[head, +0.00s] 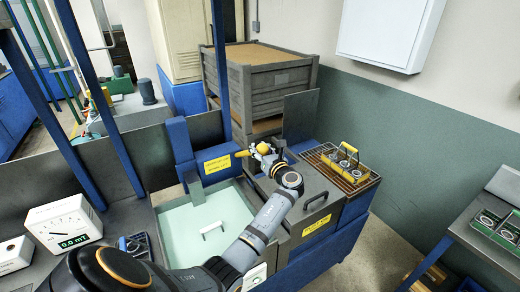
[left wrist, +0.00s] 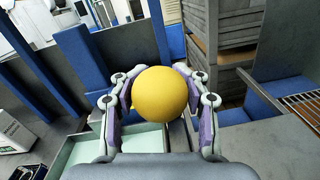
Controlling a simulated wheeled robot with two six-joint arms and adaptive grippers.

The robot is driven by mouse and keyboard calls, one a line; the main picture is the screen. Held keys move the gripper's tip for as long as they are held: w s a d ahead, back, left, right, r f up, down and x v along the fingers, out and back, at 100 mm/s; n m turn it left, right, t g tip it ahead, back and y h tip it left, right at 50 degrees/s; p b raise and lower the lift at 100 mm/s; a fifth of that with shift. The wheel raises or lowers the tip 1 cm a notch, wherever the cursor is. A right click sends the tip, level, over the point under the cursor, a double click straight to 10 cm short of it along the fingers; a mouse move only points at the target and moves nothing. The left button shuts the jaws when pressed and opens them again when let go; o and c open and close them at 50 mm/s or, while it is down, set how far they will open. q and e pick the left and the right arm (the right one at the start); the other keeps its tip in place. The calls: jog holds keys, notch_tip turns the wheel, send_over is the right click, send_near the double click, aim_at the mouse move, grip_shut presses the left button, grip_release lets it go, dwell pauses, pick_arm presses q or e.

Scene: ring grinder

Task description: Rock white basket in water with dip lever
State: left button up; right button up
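The dip lever's yellow ball knob (head: 263,148) stands beside the back right of the water tank (head: 172,240). My left gripper (head: 268,158) reaches it from the front. In the left wrist view the ball (left wrist: 167,94) sits between the two fingers of my left gripper (left wrist: 162,88), which press against it from both sides. A white handle (head: 212,230), seemingly the white basket's, shows in the pale water; the basket's body cannot be made out. My right gripper is not in view.
A yellow-handled basket (head: 345,160) with metal rings sits on a grate (head: 351,184) at the right. A grey bin (head: 270,85) stands behind. A gauge box (head: 63,226) is at the left. A blue post (head: 219,70) rises behind the tank.

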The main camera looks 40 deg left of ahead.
pick_arm(q)
jog(key=o, duration=0.4)
jog(key=shift+s+d+f, duration=0.1)
jog(key=shift+s+d, duration=0.05)
jog(key=shift+d, duration=0.15)
jog(key=v, duration=0.7)
jog(key=shift+a, duration=0.1)
